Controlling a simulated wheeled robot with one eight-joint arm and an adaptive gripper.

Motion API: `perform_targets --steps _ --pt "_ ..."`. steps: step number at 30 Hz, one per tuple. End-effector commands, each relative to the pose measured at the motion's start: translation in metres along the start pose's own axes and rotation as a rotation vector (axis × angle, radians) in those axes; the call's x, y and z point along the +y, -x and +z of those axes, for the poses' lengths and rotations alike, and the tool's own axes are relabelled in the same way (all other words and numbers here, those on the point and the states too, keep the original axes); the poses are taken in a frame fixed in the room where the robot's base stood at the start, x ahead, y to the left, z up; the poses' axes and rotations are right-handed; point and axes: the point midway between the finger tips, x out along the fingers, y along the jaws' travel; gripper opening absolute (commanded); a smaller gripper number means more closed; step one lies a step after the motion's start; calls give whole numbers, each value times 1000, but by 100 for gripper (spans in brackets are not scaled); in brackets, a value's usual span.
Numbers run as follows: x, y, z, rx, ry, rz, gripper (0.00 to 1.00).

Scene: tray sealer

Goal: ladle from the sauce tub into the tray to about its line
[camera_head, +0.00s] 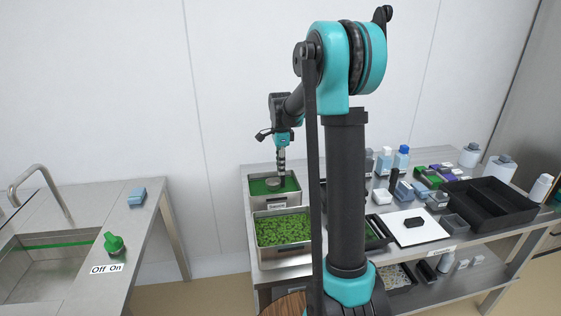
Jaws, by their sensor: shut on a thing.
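The sauce tub (254,202) is a steel pan with green contents and a white label on its front, at the back left of the steel table. My gripper (282,143) is above this tub, shut on the upright handle of the ladle (281,162). The ladle's lower end is inside the tub's outline, over or in the green; I cannot tell how deep or whether its bowl is full. A dark tray (374,244) with something green in it shows partly behind my arm. Its fill line cannot be made out.
A second steel pan (262,258) of green pieces stands in front of the sauce tub. To the right are a white board (428,234) with a black block, a large black compartment tray (505,216) and several bottles. A sink counter (75,195) stands apart at left.

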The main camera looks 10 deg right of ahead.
Motion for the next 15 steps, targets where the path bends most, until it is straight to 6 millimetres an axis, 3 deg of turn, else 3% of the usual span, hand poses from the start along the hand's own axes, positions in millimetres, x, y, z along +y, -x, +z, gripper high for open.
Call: perform_targets --steps 15 --pt "-1 -39 0 0 0 0 0"
